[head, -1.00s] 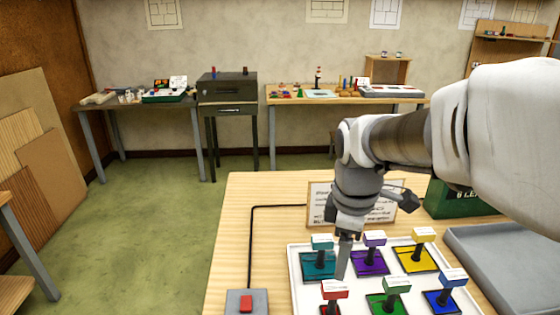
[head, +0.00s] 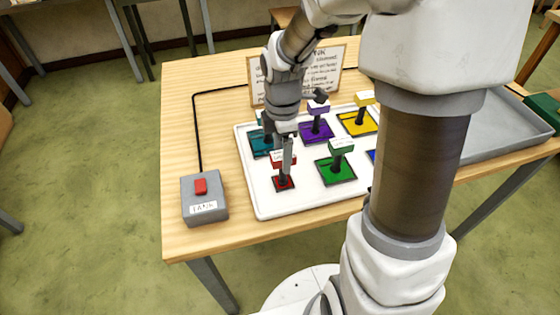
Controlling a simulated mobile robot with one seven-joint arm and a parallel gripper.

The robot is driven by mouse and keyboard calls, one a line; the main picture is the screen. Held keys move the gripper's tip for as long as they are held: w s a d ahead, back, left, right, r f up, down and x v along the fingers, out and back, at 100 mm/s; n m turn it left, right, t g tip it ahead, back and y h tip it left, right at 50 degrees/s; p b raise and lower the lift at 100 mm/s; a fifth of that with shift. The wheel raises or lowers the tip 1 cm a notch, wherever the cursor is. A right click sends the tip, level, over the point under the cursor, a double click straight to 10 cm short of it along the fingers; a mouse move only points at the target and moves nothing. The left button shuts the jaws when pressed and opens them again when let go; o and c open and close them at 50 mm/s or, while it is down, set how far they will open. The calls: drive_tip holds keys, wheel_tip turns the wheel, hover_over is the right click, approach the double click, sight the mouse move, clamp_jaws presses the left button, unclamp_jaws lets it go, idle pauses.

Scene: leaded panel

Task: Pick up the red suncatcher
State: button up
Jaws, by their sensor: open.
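The red suncatcher (head: 284,183) stands at the front left of a white tray (head: 262,208) in the head view. It has a dark red square base, a dark stem and a red top block with a white label. My gripper (head: 286,158) points down over it and partly hides its top and stem. My gripper is open, and its fingers are at the height of the top block. I cannot tell whether they touch it.
Green (head: 336,170), purple (head: 317,131), yellow (head: 359,123), teal (head: 259,144) and partly hidden blue suncatchers share the tray. A grey box with a red switch (head: 201,187) sits left. A sign (head: 328,70) stands behind, a grey tray (head: 492,140) right.

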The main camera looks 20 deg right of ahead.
drive_tip(key=f, duration=0.5)
drive_tip(key=shift+s+d+f+b, duration=0.1)
drive_tip(key=shift+s+f+b, duration=0.2)
drive_tip(key=shift+f, duration=0.1)
clamp_jaws()
